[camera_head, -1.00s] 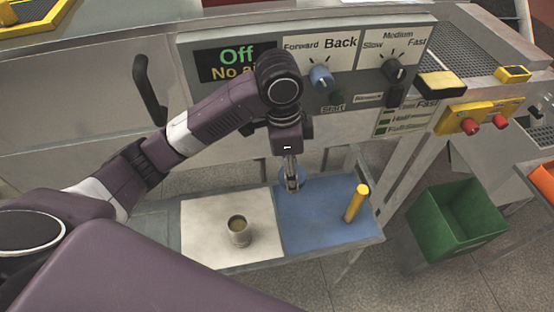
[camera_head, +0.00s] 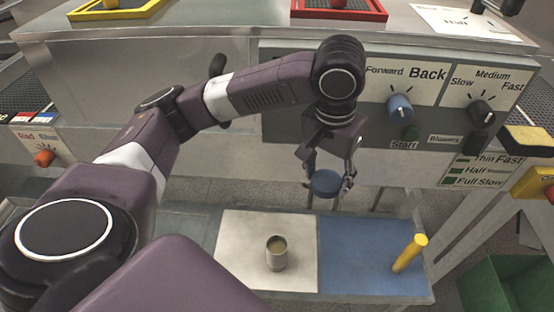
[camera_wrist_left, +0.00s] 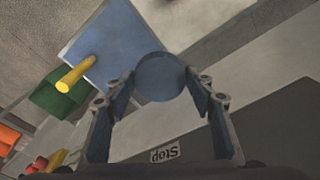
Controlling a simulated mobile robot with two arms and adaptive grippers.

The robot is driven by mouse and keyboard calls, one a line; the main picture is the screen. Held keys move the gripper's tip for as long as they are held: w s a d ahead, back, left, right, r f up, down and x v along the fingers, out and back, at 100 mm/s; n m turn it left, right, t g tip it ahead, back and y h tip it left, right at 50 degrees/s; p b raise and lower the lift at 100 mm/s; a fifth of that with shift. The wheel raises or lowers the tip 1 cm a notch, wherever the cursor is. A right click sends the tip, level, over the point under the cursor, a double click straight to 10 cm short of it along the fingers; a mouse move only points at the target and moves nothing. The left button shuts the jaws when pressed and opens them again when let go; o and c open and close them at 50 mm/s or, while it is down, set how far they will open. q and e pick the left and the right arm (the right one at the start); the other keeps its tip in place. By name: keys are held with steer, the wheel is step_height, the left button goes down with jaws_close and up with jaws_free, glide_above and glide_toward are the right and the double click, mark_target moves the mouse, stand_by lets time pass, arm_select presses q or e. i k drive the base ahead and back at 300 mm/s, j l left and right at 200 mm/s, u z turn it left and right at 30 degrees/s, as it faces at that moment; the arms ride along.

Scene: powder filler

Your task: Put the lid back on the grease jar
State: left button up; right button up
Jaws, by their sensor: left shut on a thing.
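My left gripper (camera_head: 330,186) is shut on a round blue lid (camera_head: 324,183) and holds it in the air above the back edge of the blue mat. In the left wrist view the lid (camera_wrist_left: 160,76) sits between the two fingertips (camera_wrist_left: 162,90). The open grease jar (camera_head: 277,253) stands upright on the white mat, to the left of and below the lid in the head view. The jar's tan contents show at its top. My right gripper is in neither view.
The white mat (camera_head: 240,240) is clear around the jar. The control panel (camera_head: 365,115) with knobs rises right behind the lid. A green bin (camera_head: 500,285) is at the lower right.

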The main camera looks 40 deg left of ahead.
mark_target(276, 245)
steer(key=k+l+u, duration=0.2)
steer(key=u, duration=0.2)
steer(key=k+l+u, duration=0.1)
steer(key=u, duration=0.25)
steer(key=k+u, duration=0.4)
steer(key=i, duration=0.05)
